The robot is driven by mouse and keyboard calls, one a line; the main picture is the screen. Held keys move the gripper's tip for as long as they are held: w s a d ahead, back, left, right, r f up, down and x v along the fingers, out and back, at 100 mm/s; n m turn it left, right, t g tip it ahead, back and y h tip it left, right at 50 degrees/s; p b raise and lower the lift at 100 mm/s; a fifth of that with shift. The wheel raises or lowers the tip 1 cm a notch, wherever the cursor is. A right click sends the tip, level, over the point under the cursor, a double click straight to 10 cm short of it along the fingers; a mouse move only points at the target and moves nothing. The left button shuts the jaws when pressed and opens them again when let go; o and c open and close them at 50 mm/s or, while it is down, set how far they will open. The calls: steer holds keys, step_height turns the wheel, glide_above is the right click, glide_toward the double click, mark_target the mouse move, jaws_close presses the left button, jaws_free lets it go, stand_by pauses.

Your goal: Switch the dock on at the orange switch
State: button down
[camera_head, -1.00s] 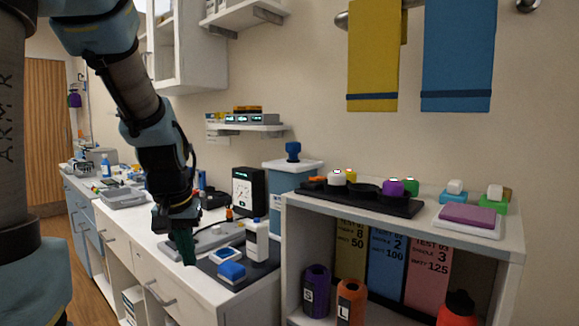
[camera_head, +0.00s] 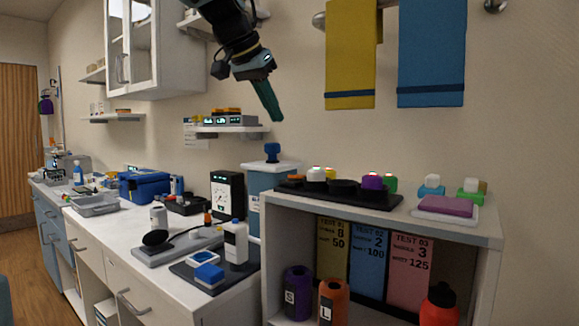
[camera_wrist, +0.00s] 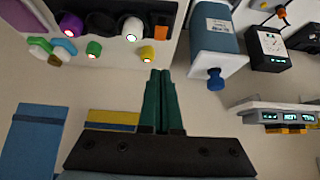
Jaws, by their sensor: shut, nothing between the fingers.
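The dock is a black tray (camera_head: 385,197) on the white shelf unit at the right, and it also shows at the top of the wrist view (camera_wrist: 90,7). The orange switch (camera_wrist: 161,33) sits beside the white-capped item (camera_wrist: 132,29) at one end of the dock; in the head view a small orange part (camera_head: 296,178) shows at its left end. My gripper (camera_head: 278,119), with green fingers, is shut and empty, in the air above and left of the dock.
A blue bin with a white lid (camera_head: 283,166) and blue knob stands left of the shelf unit. A wall shelf (camera_head: 238,131) with small devices is behind the gripper. Yellow (camera_head: 350,60) and blue (camera_head: 432,60) towels hang above the dock.

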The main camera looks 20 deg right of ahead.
steer(key=shift+d, duration=0.1)
steer(key=p, duration=0.1)
glide_above(293, 175)
steer(key=f, duration=0.4)
steer(key=a+f, duration=0.1)
steer(key=f, duration=0.2)
steer(key=shift+s, duration=0.15)
step_height(293, 175, down, 4)
steer(key=shift+r+p, duration=0.2)
steer(key=shift+p, duration=0.2)
steer(key=shift+f, duration=0.6)
steer(key=shift+a+f+b, duration=0.1)
steer(key=shift+f+b, duration=0.45)
steer(key=shift+b, duration=0.2)
steer(key=shift+r, duration=0.25)
steer(key=shift+r+p, duration=0.1)
steer(key=shift+p, duration=0.2)
steer(key=shift+r+p, duration=0.5)
steer(key=shift+r, duration=0.2)
